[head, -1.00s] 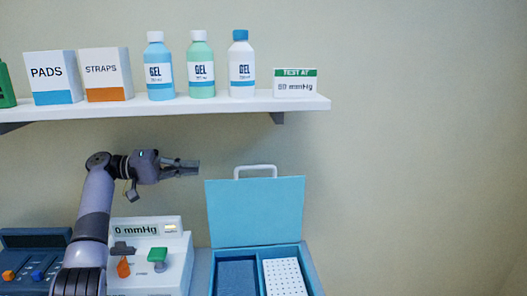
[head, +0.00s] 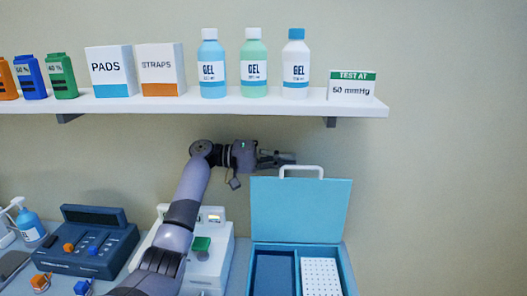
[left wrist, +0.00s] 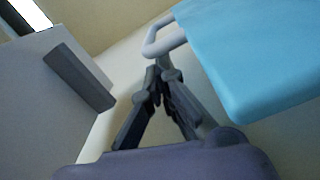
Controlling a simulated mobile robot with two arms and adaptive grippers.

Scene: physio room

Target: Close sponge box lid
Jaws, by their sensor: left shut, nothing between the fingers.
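The sponge box (head: 345,278) is light blue and stands on the counter at the lower right of the head view. Its lid (head: 300,212) is open and upright at the back, with a white handle (head: 302,169) on its top edge. Inside are a dark blue compartment and a white dotted block (head: 321,277). My left gripper (head: 290,158) is shut and empty, just above the lid's top edge and close to the handle's left. In the left wrist view its fingers (left wrist: 158,75) appear close beside the handle (left wrist: 163,38); contact is unclear. The lid (left wrist: 255,55) fills the upper right there.
A shelf (head: 230,103) above carries gel bottles, boxes and a "TEST AT" sign (head: 352,87). A white pressure unit (head: 213,265) stands left of the box, partly behind my left arm. A dark blue console (head: 85,243) is further left. The wall right of the box is bare.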

